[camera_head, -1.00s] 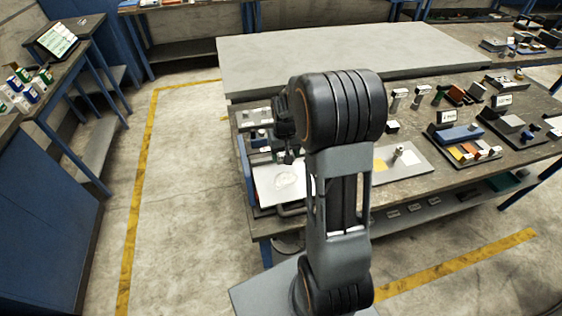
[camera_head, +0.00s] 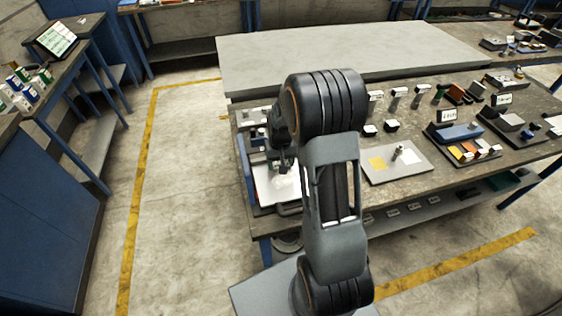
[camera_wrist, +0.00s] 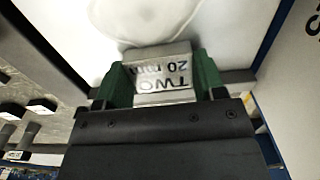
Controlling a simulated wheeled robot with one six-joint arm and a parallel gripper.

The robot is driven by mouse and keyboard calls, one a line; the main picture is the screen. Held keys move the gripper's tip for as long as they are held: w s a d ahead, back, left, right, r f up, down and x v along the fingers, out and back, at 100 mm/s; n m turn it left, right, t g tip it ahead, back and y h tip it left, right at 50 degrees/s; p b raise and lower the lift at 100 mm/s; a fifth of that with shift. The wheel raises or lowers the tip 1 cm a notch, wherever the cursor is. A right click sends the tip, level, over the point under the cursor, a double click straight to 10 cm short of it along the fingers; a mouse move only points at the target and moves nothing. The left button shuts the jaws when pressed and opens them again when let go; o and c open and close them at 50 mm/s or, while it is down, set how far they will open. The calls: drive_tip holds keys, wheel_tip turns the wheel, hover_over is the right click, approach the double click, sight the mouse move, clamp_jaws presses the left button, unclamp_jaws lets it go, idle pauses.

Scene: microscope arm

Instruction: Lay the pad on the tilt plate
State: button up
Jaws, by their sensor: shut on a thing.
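My gripper (camera_wrist: 162,82) has green fingertips and is shut on a silvery metal block (camera_wrist: 165,66) marked "TWO 20 mm". In the head view my gripper (camera_head: 283,165) is over the back part of a white plate (camera_head: 264,194) at the left end of the bench. The white plate also shows in the wrist view (camera_wrist: 222,32), with a pale round patch (camera_wrist: 145,22) just beyond the block. I cannot tell whether the block touches the plate. Which thing is the pad is not clear from the frames.
Labelled stands and small blocks fill the bench's right side. A raised grey slab (camera_head: 340,58) runs along the back. Floor left of the bench is clear.

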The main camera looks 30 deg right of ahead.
drive_tip(key=o, duration=1.2)
wheel_tip(320, 180, up, 12)
drive_tip(key=s+a+r+n+t, duration=0.1)
drive_tip(key=s+a, duration=0.3)
drive_tip(key=s, duration=0.4)
drive_tip(key=s+a+r+n+t, duration=0.1)
drive_tip(key=s+a+r, duration=0.3)
drive_tip(key=s, duration=0.4)
drive_tip(key=shift+a+t, duration=0.7)
drive_tip(key=shift+t, duration=0.2)
drive_tip(key=shift+s+r, duration=0.1)
